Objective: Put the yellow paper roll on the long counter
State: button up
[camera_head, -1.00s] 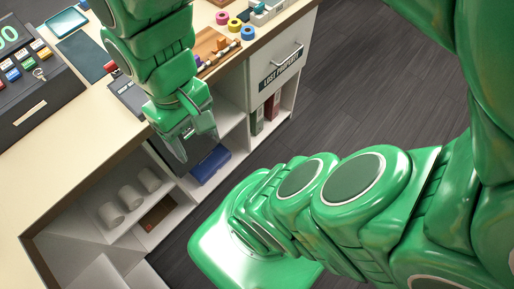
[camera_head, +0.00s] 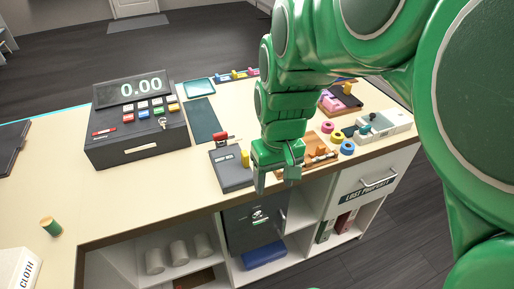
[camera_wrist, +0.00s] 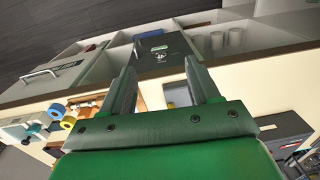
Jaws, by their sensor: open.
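The long counter (camera_head: 110,200) is a pale top with open shelves below its front edge. A small yellow cylinder (camera_head: 245,158) stands on a dark grey flat device near that edge; it also shows in the wrist view (camera_wrist: 170,105). A yellow ring (camera_head: 338,136) lies farther right between pink and blue rings. A tan cylinder with a green top (camera_head: 50,226) stands at the left. I cannot tell which is the paper roll. My gripper (camera_head: 275,180) is open at the counter's front edge, right of the grey device. In the wrist view its jaws (camera_wrist: 160,72) are apart and empty.
A cash register (camera_head: 137,125) stands at the back left, with a dark mat (camera_head: 203,120) beside it. A wooden tray (camera_head: 322,150) lies right of my gripper. Below are a dark panel (camera_head: 245,230), pale cylinders (camera_head: 178,252) and a blue box (camera_head: 264,256). The counter's left part is mostly clear.

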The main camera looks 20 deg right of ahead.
jog(key=w+d+f+t, duration=0.1)
jog(key=w+d+t, duration=0.1)
jog(key=w+d, duration=0.65)
jog(key=m+t+h, duration=0.2)
send_near(338, 134)
jog(key=f, duration=0.1)
jog(key=shift+t, duration=0.3)
jog(key=shift+x, duration=3.8)
jog(key=shift+s, duration=0.2)
jog(key=c, duration=0.9)
